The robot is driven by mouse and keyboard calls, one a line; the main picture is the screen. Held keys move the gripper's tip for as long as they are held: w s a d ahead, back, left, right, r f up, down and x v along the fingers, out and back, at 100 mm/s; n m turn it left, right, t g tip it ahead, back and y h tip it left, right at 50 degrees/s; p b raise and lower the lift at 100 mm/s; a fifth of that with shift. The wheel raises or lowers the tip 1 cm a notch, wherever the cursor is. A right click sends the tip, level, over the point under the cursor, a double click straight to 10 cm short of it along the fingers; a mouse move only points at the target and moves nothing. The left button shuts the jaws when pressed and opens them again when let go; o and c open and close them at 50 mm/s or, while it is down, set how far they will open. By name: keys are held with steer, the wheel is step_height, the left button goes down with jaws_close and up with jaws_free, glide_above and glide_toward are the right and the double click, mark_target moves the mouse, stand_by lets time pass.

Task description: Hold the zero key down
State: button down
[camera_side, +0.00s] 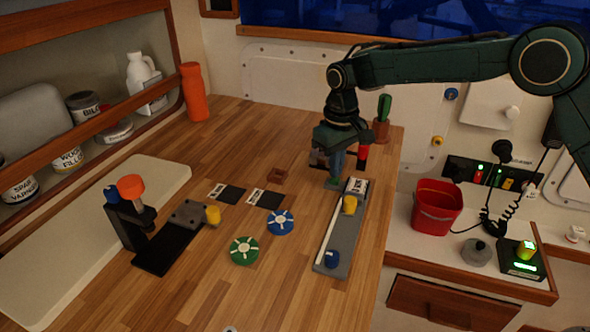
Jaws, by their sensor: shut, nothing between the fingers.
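My gripper (333,183) is shut and empty, pointing down over the right part of the wooden bench. Its fingertips are just left of a small box with a light, marked face (356,187) at the far end of a long grey rail device (327,252). I cannot tell if they touch it. No key that I can read as zero shows; the picture is too small to tell, and the gripper may hide part of the device.
A green disc (244,250) and a blue disc (280,222) lie left of the rail. Black-and-white cards (266,198) and a small brown block (278,176) lie behind. A black stand with an orange knob (131,188) is further left. A cactus pot (380,131) stands behind my gripper.

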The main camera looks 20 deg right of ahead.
steer(key=shift+f, duration=0.9)
stand_by(1.4)
steer(key=shift+r, duration=2.55)
steer(key=shift+r, duration=0.1)
